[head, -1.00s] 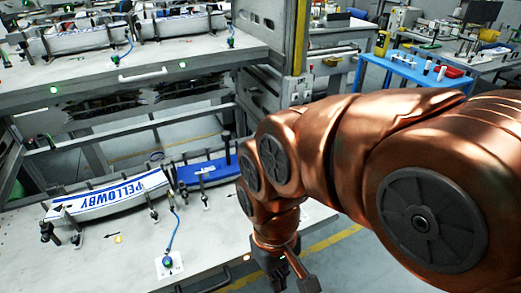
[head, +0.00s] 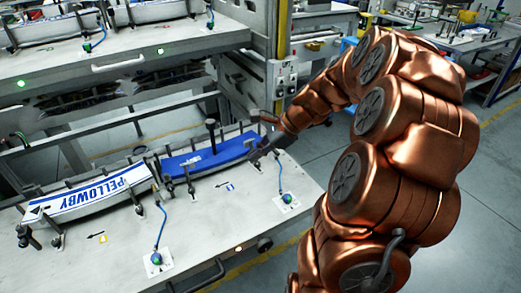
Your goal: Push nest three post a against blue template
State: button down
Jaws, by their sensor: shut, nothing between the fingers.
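The blue template (head: 205,158) lies in the right-hand nest of the lower shelf, with a black-topped upright (head: 212,135) rising at its middle. Short dark posts (head: 190,185) stand along its front edge. My gripper (head: 264,150) is shut and empty at the template's right end, close to the posts there. I cannot tell whether it touches a post or the template. The picture does not show which post is nest three post a. The gripper's fingertips are small and partly merge with the dark posts.
A white PELLOWBY label strip (head: 100,195) lies in the nest to the left. Blue cables with green-lit plugs (head: 155,259) stand on the front of the shelf (head: 215,215). An upper shelf (head: 120,60) holds more strips. A steel upright frame (head: 270,70) stands behind my arm.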

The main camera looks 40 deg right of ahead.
jog(key=w+d+f+m+t+h, duration=0.1)
jog(key=d+f+m+t, duration=0.2)
jog(key=d+m, duration=0.75)
jog(key=w+f+n, duration=0.1)
jog(key=w+f, duration=0.2)
jog(key=w+f+n+p, duration=0.1)
jog(key=w+f+n, duration=0.1)
jog(key=w+f, duration=0.1)
jog(key=shift+d+f, duration=0.15)
jog(key=shift+d, duration=0.05)
jog(key=w, duration=0.1)
jog(key=w+a, duration=0.1)
jog(key=shift+w+a+f+p, duration=0.15)
jog(key=shift+w+a+p, duration=0.1)
jog(key=shift+w+p, duration=0.15)
jog(key=shift+w+a, duration=0.3)
jog(key=shift+w, duration=0.25)
